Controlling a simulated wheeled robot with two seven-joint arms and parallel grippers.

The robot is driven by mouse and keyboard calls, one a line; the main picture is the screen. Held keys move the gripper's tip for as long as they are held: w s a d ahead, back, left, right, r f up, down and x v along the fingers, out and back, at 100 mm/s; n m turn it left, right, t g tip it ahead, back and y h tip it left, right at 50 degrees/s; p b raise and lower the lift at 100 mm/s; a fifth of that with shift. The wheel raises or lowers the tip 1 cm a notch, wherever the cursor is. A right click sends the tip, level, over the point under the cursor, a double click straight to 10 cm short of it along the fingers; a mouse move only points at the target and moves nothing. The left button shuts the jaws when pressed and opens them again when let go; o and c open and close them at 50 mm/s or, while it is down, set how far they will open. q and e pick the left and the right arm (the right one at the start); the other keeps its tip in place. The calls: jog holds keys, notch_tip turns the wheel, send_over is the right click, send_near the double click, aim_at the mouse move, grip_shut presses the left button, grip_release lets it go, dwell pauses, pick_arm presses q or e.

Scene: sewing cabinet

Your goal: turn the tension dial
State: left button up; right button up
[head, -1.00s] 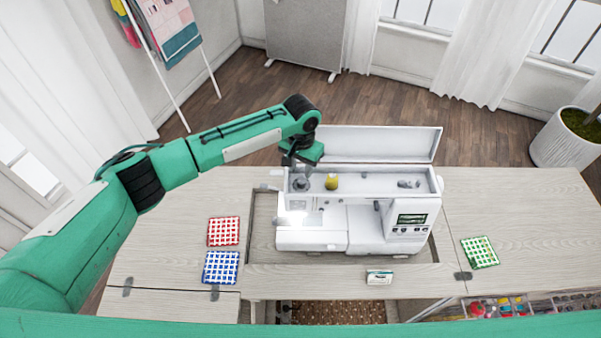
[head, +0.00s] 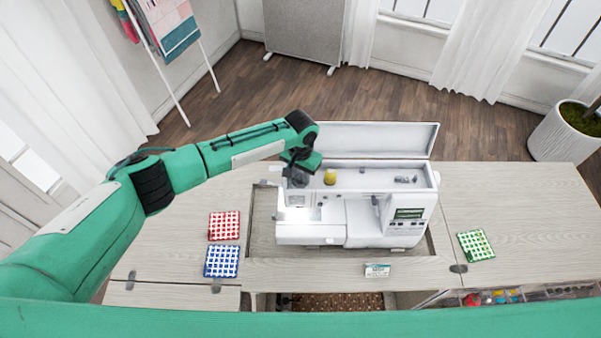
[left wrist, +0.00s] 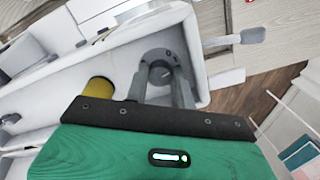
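The white sewing machine (head: 375,219) sits in the cabinet top with its lid raised. The round grey tension dial (left wrist: 161,74) is in the top tray of the machine, toward its left end. My left gripper (left wrist: 160,70) is over the dial and points down. Its two grey fingers are apart, one on each side of the dial. I cannot tell whether they touch it. In the head view my left gripper (head: 298,178) hides most of the dial. My right gripper is not in view.
A yellow thread spool (head: 330,177) stands in the tray close beside the gripper; it also shows in the left wrist view (left wrist: 98,91). The raised lid (head: 380,140) is behind. Red (head: 224,225), blue (head: 221,261) and green (head: 476,245) checked cloths lie on the cabinet top.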

pick_arm(q)
jog(key=shift+m, duration=0.3)
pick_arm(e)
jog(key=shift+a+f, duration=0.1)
pick_arm(q)
jog(key=shift+m+b, duration=0.45)
jog(key=shift+m, duration=0.55)
jog(key=m+b, duration=0.1)
jog(key=m, duration=0.3)
jog(key=m+b, duration=0.1)
jog(key=m, duration=0.4)
jog(key=shift+w+m, duration=0.1)
jog(key=shift+m, duration=0.3)
jog(key=m+b, duration=0.1)
jog(key=m, duration=0.2)
jog(key=shift+m, duration=0.4)
jog(key=shift+r+m, duration=0.1)
jog(key=shift+m, duration=0.7)
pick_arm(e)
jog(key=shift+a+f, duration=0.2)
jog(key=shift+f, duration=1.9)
pick_arm(q)
jog(key=shift+b, duration=0.3)
